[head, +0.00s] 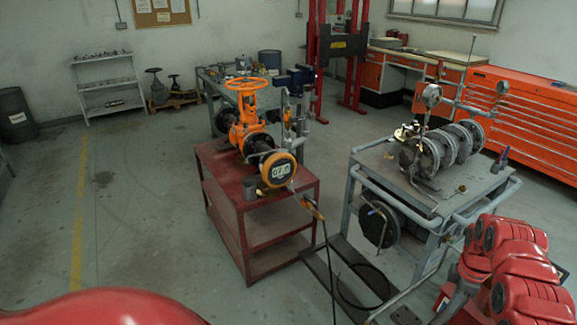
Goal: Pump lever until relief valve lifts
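A long thin grey rod (408,291), which may be the pump lever, slants up from the bottom edge beside the right-hand steel cart. What it joins to is unclear. Several round flanges (451,147) stand on the cart top, with a dial gauge (431,95) above them. A small brassy fitting (408,132) sits at their left; I cannot tell whether it is the relief valve. My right arm comes in at the lower right. Its gripper (405,316) seems to be the dark shape at the bottom edge, near the rod; its fingers are not clear. My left gripper is out of view.
A black hose (329,260) hangs to the floor between the carts. The grey cart's pipe frame (392,197) runs along its near side. The left floor is open.

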